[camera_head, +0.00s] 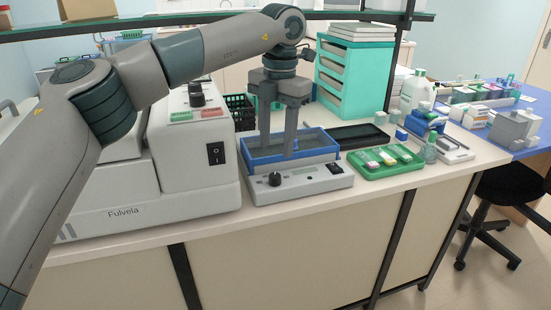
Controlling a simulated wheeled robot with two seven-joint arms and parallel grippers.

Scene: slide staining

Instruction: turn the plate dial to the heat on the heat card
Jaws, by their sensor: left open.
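The plate (312,190) is a low white device at the bench's front edge, with a control panel facing me. Its dial (275,179) is a small dark knob at the left of that panel. A blue-rimmed tray (318,154) sits on top of the device. My left gripper (277,156) points down over the tray, behind and above the dial. Its two fingers are apart with nothing seen between them, and it is not touching the dial. The dial's marks are too small to read. I cannot make out a heat card. My right gripper is out of view.
A large white machine (196,165) marked Fulvela stands close left of the plate. A green tray (386,160) with several small items and a black tray (357,136) are to the right. The room in front of the bench edge is free.

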